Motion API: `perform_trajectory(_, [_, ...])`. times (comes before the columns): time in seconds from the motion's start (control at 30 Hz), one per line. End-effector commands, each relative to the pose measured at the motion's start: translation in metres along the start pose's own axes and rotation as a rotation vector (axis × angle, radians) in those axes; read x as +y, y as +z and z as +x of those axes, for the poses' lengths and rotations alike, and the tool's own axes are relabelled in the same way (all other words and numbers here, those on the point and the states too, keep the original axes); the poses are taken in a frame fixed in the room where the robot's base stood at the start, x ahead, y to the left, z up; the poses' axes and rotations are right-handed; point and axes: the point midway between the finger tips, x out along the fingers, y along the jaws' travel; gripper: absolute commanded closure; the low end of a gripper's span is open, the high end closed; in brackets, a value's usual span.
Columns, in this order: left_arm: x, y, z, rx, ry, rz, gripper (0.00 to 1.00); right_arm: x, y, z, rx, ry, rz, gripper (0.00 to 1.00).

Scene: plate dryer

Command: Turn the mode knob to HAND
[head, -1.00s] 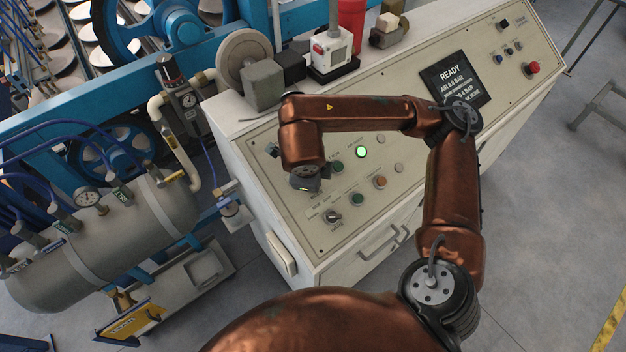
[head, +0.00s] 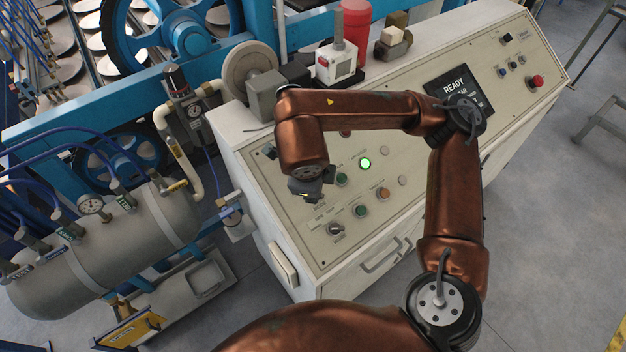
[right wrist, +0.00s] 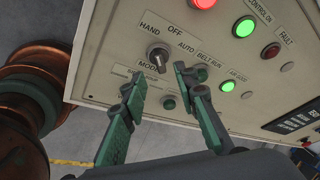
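The mode knob (right wrist: 158,58) is a dark selector on the pale panel (right wrist: 118,68), with HAND at its upper left, OFF above and AUTO at its right. Its lever slants from upper left to lower right; I cannot tell which end is the pointer. My right gripper (right wrist: 159,80) has its two green fingers apart, one on each side just below the knob, with nothing between the tips. I cannot see contact with the knob. In the head view the right gripper (head: 309,190) is over the panel's left part and hides what is behind it. My left gripper is out of view.
A lit green lamp (head: 364,163), several buttons and another black selector (head: 335,229) are close to the gripper. A READY display (head: 466,92) and red stop button (head: 537,81) are farther right. A grey tank (head: 110,240) stands left of the console.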

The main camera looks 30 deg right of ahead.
Motion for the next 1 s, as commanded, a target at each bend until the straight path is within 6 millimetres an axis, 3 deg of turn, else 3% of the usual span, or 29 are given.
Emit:
perform_trajectory(0.2, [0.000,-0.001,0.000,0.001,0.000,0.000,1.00,-0.001,0.000,-0.036,-0.002,-0.004,0.001,0.72])
perform_trajectory(0.4, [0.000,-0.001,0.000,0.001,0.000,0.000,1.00,-0.001,0.000,-0.054,0.000,-0.002,0.001,0.72])
perform_trajectory(1.0, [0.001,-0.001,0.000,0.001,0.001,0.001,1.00,0.000,0.000,-0.059,0.001,0.000,0.000,0.72])
